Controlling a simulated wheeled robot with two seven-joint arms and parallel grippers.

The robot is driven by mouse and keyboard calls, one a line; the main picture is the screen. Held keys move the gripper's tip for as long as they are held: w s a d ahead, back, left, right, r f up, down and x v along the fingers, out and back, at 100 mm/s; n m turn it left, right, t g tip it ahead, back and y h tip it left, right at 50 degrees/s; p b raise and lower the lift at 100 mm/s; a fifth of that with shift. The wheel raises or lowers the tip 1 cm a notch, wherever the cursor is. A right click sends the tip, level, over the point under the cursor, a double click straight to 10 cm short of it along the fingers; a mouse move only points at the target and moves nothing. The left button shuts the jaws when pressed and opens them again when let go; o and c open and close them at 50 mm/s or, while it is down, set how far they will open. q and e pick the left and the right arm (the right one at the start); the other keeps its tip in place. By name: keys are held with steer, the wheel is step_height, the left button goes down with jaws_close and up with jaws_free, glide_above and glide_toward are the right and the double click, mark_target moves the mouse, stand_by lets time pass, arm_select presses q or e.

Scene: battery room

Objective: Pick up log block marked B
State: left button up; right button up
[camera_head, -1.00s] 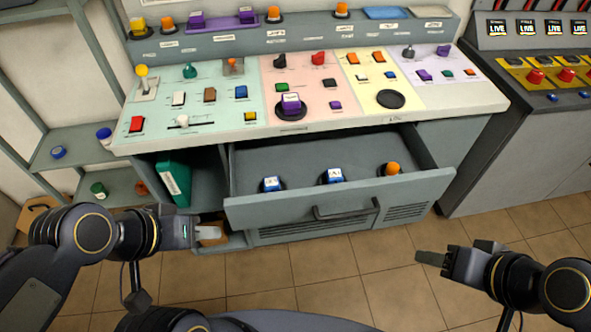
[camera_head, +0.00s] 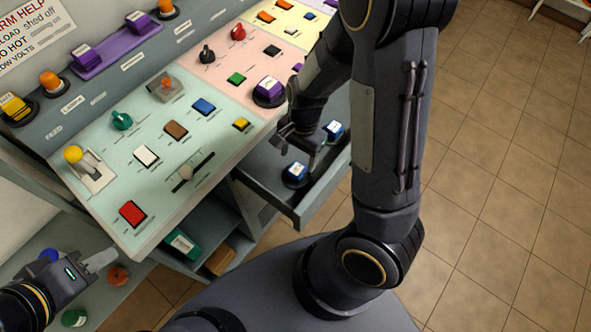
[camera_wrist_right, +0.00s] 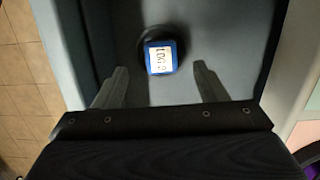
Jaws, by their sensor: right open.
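In the right wrist view a blue block (camera_wrist_right: 161,58) with a white label sits on a dark round base in the drawer. Its label seems to read LOG plus a last character I cannot read surely. My right gripper (camera_wrist_right: 161,75) is open, with a finger on either side below the block in the picture, not closed on it. In the head view two blue blocks, one nearer (camera_head: 295,174) and one farther (camera_head: 333,130), stand in the drawer, and my right gripper (camera_head: 300,142) hangs over them. My left gripper (camera_head: 100,261) is left of the console; its finger gap is unclear.
The open drawer (camera_head: 323,188) has raised walls around the blocks. The console top (camera_head: 155,190) with switches overhangs beside it, and a purple block (camera_head: 268,88) stands on its edge. A shelf with a green binder (camera_head: 182,243) is below. Tiled floor at right is free.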

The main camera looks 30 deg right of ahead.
mark_target(297, 169)
steer(key=f, duration=0.7)
steer(key=shift+a+b, duration=0.2)
steer(key=shift+b, duration=0.1)
steer(key=shift+r, duration=0.1)
steer(key=c, duration=1.1)
